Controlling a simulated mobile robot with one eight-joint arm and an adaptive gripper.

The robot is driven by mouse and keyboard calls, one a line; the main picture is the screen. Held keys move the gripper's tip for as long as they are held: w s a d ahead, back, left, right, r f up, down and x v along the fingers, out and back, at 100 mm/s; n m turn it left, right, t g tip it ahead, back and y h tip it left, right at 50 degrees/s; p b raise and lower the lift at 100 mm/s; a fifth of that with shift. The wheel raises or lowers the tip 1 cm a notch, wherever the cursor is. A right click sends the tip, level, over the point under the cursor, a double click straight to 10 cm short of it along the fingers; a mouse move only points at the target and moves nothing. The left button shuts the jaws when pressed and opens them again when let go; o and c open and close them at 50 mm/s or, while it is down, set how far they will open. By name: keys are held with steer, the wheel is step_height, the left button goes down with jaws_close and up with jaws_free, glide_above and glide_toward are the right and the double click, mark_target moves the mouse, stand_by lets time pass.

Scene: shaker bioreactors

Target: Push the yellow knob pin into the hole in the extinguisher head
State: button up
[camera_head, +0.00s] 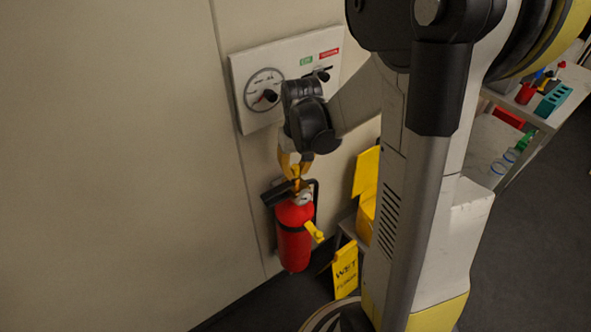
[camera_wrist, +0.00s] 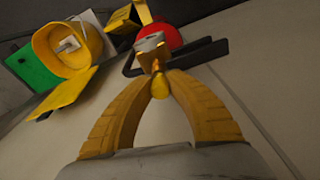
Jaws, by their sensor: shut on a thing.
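The red fire extinguisher (camera_head: 294,240) stands upright by the wall, with its black handle and grey head on top. In the wrist view its red body (camera_wrist: 167,36) shows behind the grey head (camera_wrist: 150,42) and black handle (camera_wrist: 200,52). My gripper (camera_head: 295,175) points down at the head from above; its yellow fingers (camera_wrist: 158,75) come together right at the head. They are shut on the yellow knob pin (camera_wrist: 159,88), whose rounded end shows between them. The pin's tip and the hole are hidden, so I cannot tell how deep the pin sits.
A wall panel (camera_head: 250,112) with a round dial and dark knobs is behind my wrist. A yellow wet floor sign (camera_head: 346,270) and a yellow bucket (camera_head: 366,212) stand right of the extinguisher. A shelf (camera_head: 545,120) with lab items is at the far right. The wall at left is bare.

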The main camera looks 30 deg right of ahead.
steer(key=shift+f, duration=0.3)
steer(key=o, duration=0.9)
step_height(320, 180, up, 12)
steer(key=s, duration=0.1)
steer(key=shift+s, duration=0.2)
steer(key=shift+a, duration=0.1)
